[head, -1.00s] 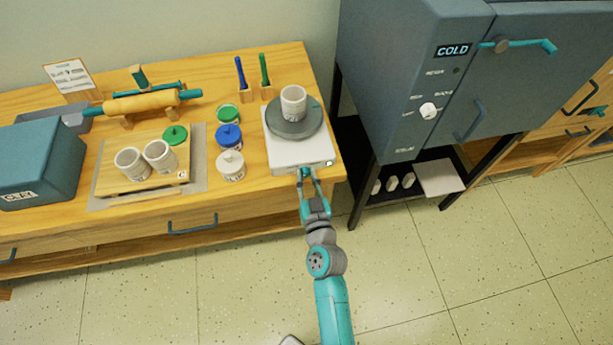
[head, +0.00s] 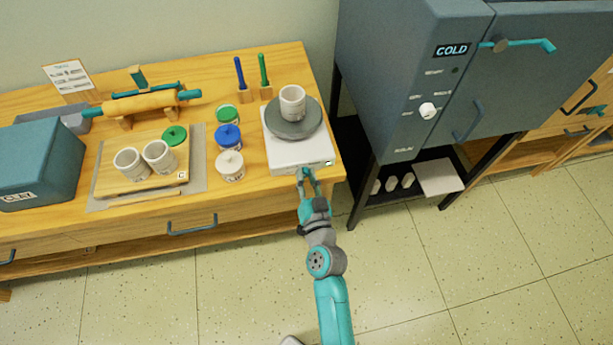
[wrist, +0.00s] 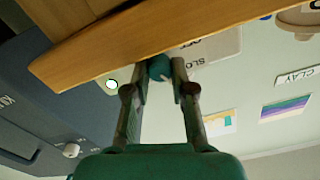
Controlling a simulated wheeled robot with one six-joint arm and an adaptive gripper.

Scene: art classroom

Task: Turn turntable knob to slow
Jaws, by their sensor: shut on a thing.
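The turntable has a white base (head: 288,160) at the right end of the wooden table, with a grey disc (head: 300,130) on top. A white cup (head: 292,103) stands upright on the disc. My gripper (head: 307,174) is at the front face of the base. In the wrist view my gripper (wrist: 162,72) is shut on the teal knob (wrist: 159,66), which sits between its two fingertips. The knob's pointer cannot be made out.
Paint jars with green, blue and white lids (head: 229,137) stand left of the turntable. A board (head: 110,185) with two cups lies farther left. The dark kiln (head: 425,75) stands close on the right. The floor in front is clear.

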